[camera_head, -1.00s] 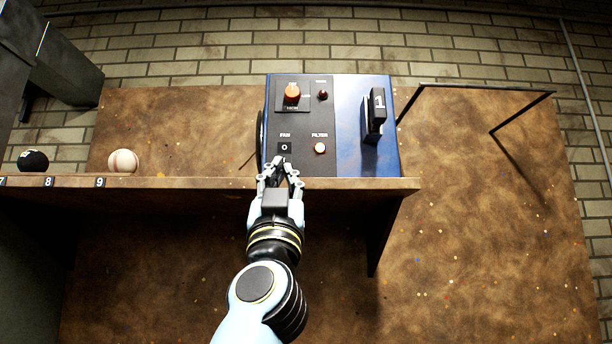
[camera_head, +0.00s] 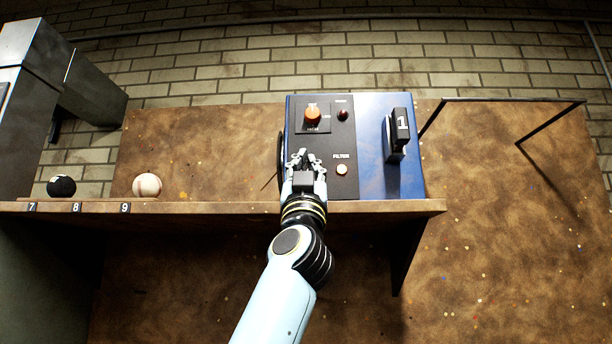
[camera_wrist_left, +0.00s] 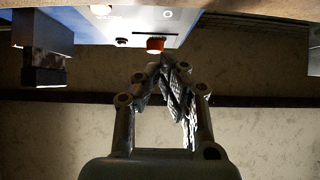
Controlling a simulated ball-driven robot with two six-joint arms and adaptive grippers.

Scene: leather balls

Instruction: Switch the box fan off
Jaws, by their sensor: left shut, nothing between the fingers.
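The blue box (camera_head: 371,170) stands on the brown shelf, its black control panel (camera_head: 327,142) facing me. The panel has an orange knob (camera_head: 312,115), a dark red lamp (camera_head: 342,114) and a pale FILTER button (camera_head: 341,169). My left gripper (camera_head: 306,157) is shut and empty in front of the panel's lower left, hiding the FAN switch and its label in the head view. In the left wrist view the box appears upside down, with the orange knob (camera_wrist_left: 155,45) just above my fingertips (camera_wrist_left: 162,64) and a small round mark (camera_wrist_left: 168,14) farther up. Contact cannot be told. My right gripper is out of view.
A black handle (camera_head: 399,132) marked 1 sticks out at the box's right. A black ball (camera_head: 61,186) and a whitish ball (camera_head: 147,185) sit on the shelf (camera_head: 230,207) at left. A thin black frame (camera_head: 500,100) is on the right.

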